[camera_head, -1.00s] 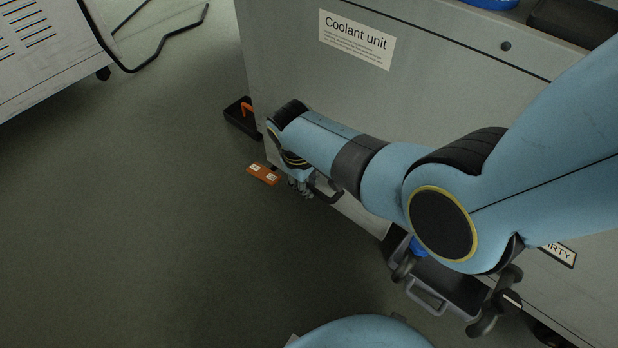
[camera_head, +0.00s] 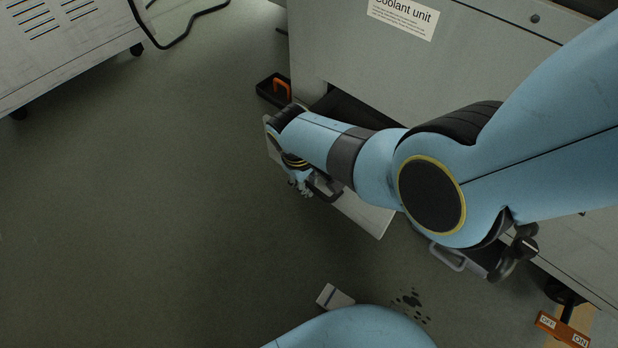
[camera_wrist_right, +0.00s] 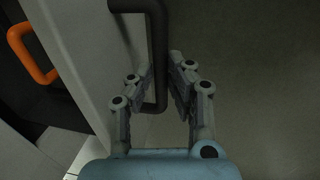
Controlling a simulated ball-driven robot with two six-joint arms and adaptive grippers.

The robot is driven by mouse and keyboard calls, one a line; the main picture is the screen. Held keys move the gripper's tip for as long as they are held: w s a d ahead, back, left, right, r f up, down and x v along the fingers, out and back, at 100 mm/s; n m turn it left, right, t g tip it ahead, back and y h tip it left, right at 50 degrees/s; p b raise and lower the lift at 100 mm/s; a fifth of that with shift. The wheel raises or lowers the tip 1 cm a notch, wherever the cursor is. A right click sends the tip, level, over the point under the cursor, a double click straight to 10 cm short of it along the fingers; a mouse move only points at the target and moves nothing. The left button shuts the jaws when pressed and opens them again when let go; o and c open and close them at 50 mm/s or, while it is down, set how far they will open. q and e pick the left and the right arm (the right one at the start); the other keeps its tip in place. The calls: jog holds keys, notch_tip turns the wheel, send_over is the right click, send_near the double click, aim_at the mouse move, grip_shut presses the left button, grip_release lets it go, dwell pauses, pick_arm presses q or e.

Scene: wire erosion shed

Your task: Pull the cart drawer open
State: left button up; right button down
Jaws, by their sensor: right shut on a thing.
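The cart is a grey cabinet (camera_head: 340,45) labelled "Coolant unit". Low on its side, the drawer (camera_head: 365,215) stands out from the cabinet, with a dark opening showing behind its pale front. My right gripper (camera_head: 302,186) is at the drawer front, partly hidden by my arm. In the wrist view, the dark bar handle (camera_wrist_right: 157,40) runs between the fingers of the right gripper (camera_wrist_right: 162,68), which are shut on it. My left gripper is not in view.
A black tray with an orange handle (camera_head: 279,90) sits on the floor by the cabinet corner. A small white box (camera_head: 335,297) lies near my base. An orange OFF/ON plate (camera_head: 563,329) is at lower right. The floor at left is open.

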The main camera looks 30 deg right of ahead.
jog(key=c, duration=1.3)
grip_release()
jog(key=shift+r, duration=0.15)
jog(key=r, duration=0.2)
jog(key=a+r, duration=0.1)
jog(key=r, duration=0.4)
jog(key=shift+s+a, duration=0.2)
jog(key=shift+s, duration=0.05)
